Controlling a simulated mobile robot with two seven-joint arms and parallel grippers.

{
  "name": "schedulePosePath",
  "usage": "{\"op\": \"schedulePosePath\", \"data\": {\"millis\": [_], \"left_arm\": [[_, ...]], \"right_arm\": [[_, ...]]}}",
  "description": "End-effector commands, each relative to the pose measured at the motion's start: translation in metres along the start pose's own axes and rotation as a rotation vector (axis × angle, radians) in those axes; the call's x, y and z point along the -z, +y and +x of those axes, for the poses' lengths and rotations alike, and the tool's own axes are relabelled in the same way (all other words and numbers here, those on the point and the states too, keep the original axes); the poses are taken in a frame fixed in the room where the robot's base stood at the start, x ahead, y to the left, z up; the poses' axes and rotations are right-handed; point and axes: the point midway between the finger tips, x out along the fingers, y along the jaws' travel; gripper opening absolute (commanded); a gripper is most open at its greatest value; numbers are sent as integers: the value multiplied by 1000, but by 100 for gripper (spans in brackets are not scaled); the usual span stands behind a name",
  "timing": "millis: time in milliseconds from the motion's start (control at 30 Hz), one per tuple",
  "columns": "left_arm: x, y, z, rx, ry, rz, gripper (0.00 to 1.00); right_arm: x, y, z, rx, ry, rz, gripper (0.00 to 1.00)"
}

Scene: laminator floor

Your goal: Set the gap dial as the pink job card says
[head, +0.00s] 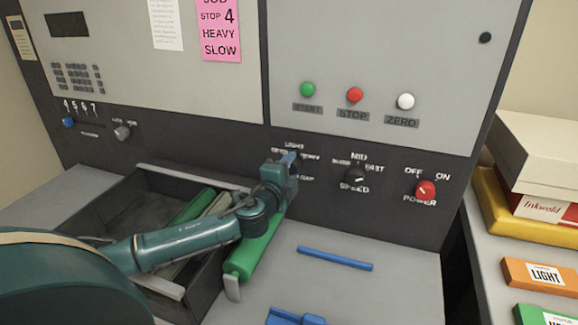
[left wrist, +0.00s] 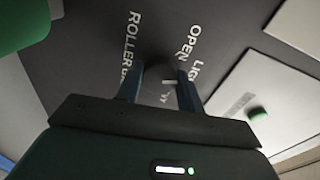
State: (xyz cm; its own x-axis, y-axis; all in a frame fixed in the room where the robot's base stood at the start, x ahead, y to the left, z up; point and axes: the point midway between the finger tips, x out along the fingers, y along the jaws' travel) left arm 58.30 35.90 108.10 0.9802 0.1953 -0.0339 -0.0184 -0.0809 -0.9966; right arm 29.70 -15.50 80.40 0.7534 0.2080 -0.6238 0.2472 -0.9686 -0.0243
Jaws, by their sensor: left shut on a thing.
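The pink job card (head: 219,30) hangs on the upper panel and reads STOP 4, HEAVY, SLOW, its top line cut off. The roller gap dial (left wrist: 160,76) is a dark knob on the black panel, with OPEN and LIGHT lettering beside it. My left gripper (head: 292,160) reaches the panel and is shut on this dial. In the left wrist view its two blue fingers (left wrist: 160,92) stand on either side of the knob. The gripper mostly hides the dial in the head view, and I cannot tell its setting. My right gripper is not in view.
The speed knob (head: 355,176) and red power knob (head: 426,190) sit right of the dial. Start (head: 308,89), stop (head: 355,94) and zero (head: 406,101) buttons are above. A blue rod (head: 335,258) lies on the counter.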

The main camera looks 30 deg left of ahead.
Motion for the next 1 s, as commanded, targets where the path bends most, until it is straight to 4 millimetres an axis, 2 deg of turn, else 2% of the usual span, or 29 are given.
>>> {"op": "schedulePosePath", "data": {"millis": [1000], "left_arm": [[1, 0, 0, -34, -36, 963, 15]], "right_arm": [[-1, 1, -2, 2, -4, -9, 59]]}}
